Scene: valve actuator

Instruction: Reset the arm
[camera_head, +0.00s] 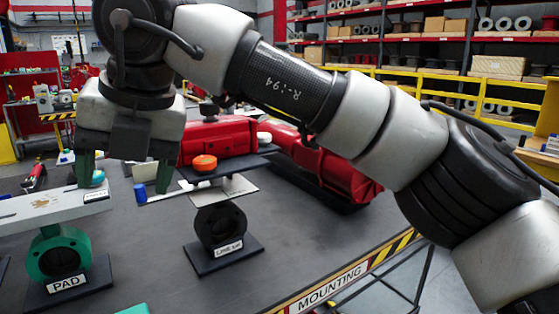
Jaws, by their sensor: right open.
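My right arm (290,86) comes in from the right and crosses above the table. Its right gripper (125,172) points down with its two green fingers spread wide apart. The red valve actuator (325,165) lies on the table, partly hidden behind my arm. An orange cap (204,162) sits on a dark plate (225,165) right of the gripper. My left gripper is not in view.
A green ring on a stand marked PAD (65,283) is at front left under a grey bar (40,207). A black ring (220,225) stands on a labelled base (225,252). The table (300,240) is clear at centre right; a striped MOUNTING edge (340,278) borders it.

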